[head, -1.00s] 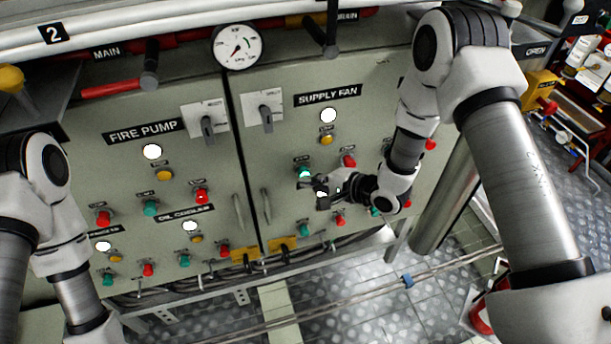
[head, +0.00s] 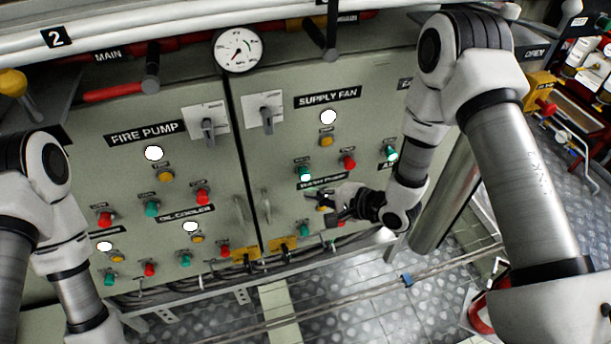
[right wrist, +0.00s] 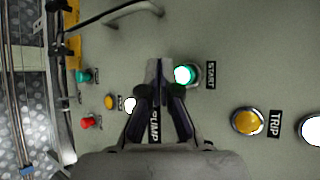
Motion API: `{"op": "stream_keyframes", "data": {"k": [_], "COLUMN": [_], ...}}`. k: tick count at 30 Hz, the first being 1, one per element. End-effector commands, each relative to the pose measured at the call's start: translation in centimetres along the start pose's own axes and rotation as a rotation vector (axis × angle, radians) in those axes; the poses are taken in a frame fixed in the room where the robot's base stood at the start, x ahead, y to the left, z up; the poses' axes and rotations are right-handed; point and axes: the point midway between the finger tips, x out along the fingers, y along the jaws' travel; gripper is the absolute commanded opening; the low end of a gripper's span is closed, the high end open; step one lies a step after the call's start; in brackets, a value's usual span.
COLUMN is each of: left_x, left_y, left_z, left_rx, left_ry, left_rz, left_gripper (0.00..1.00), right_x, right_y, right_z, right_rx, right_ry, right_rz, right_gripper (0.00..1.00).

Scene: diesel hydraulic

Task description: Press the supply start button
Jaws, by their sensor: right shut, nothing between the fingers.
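The supply fan start button (head: 305,174) is green with a bright, lit face, below the SUPPLY FAN label (head: 328,97) on the right cabinet door. In the right wrist view, the start button (right wrist: 184,75) sits beside its START label. My right gripper (head: 330,207) is shut and empty, a little below and right of the button in the head view. In the right wrist view, the closed fingertips (right wrist: 159,66) appear right beside the button; whether they touch the panel cannot be told. My left gripper is out of view.
The yellow trip button (head: 326,141) and red button (head: 349,162) are close to the start button. Below the gripper is another green button (head: 304,230). A door handle (head: 265,205) stands out on the left. Cables run along the cabinet's bottom.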

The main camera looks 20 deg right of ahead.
Motion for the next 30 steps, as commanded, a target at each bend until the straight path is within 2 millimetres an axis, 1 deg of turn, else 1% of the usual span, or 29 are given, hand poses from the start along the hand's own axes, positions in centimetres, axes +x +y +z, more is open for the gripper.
{"op": "stream_keyframes", "data": {"k": [6, 9, 30], "left_x": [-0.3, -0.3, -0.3], "left_y": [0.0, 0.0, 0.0], "left_z": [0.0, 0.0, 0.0], "left_rx": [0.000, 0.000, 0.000], "left_ry": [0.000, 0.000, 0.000], "left_rz": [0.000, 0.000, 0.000], "left_gripper": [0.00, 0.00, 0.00], "right_x": [-1.5, -1.9, -1.9], "right_y": [1.1, 1.4, 1.4], "right_z": [1.1, 1.4, 1.4], "right_rx": [0.002, 0.002, 0.000], "right_ry": [-0.001, -0.001, 0.000], "right_rz": [0.003, 0.002, 0.001], "right_gripper": [0.00, 0.00, 0.00]}}
